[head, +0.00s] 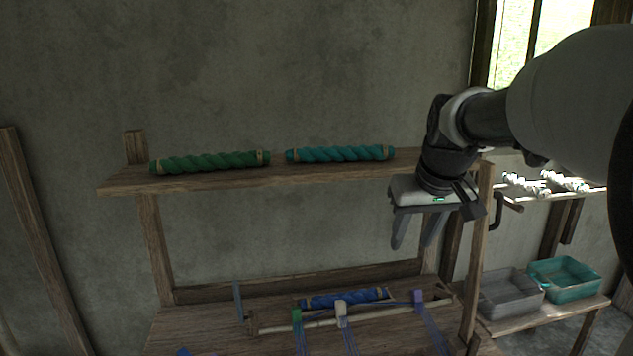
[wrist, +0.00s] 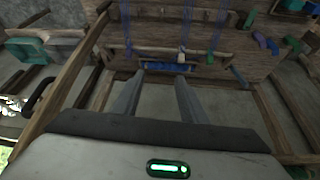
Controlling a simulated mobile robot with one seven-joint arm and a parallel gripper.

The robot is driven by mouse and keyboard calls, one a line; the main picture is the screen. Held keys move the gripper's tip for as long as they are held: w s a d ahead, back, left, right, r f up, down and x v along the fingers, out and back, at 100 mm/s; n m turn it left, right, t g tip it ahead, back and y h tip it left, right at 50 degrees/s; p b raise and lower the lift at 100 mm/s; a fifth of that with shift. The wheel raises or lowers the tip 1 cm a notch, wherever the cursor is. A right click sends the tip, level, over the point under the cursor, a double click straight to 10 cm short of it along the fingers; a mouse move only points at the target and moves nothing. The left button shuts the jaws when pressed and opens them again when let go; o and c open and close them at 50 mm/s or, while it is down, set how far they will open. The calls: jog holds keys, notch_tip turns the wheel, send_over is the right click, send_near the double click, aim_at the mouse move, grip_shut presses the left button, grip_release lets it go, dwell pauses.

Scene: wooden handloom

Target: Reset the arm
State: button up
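My gripper (head: 416,244) hangs in front of the right end of the loom's upper shelf (head: 215,180), with its fingers pointing down. The fingers are apart, with nothing between them. In the wrist view my gripper (wrist: 160,78) also shows two separated fingers, with the loom beyond them. My arm reaches in from the right side of the head view.
A green twisted roll (head: 210,162) and a teal one (head: 340,153) lie on the upper shelf. A blue roll (head: 342,298) lies below, behind a wooden bar (head: 270,328) with hanging threads. Grey (head: 510,292) and teal (head: 565,279) bins stand at right. A post (head: 477,260) stands close to my gripper.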

jog(key=s+a+f+m+p, duration=0.1)
jog(key=s+a+p, duration=0.2)
jog(key=s, duration=2)
jog(key=shift+a+t, duration=0.3)
jog(key=shift+a, duration=0.2)
jog(key=shift+s+f, duration=0.1)
